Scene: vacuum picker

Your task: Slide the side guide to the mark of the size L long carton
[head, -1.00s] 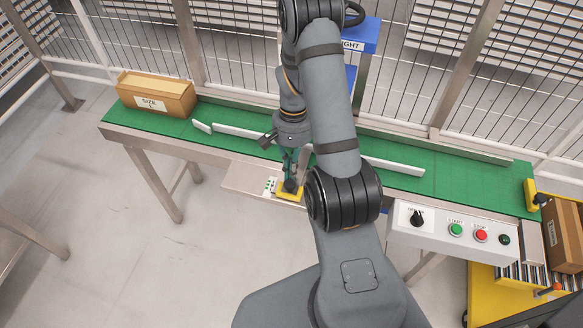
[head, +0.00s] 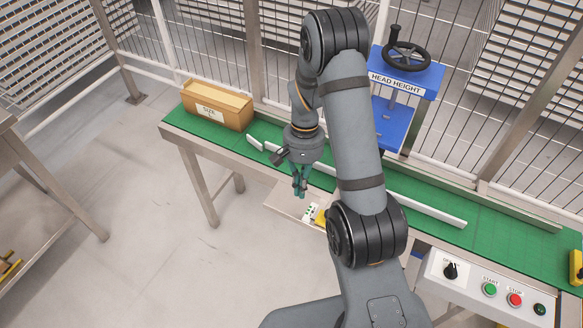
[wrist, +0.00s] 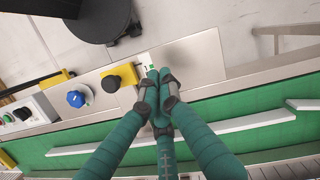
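The white side guide (head: 428,208) lies lengthwise on the green belt; my arm covers its middle. It also shows in the wrist view (wrist: 200,130), with a short white piece at its end (wrist: 304,104). A yellow block (head: 321,216) with a black knob (wrist: 114,82) sits on the steel front edge, beside a small white label with green marks (head: 309,212). My gripper (head: 300,193) is above the front edge, apart from the block. Its fingertips (wrist: 158,76) are together and appear empty, overlapping the label in the wrist view. Label text is too small to read.
A brown size-labelled carton (head: 217,107) sits at the belt's left end. A blue head-height unit with handwheel (head: 405,75) stands behind the belt. A control panel (head: 490,285) is at front right. A blue knob (wrist: 77,99) is beside the yellow block.

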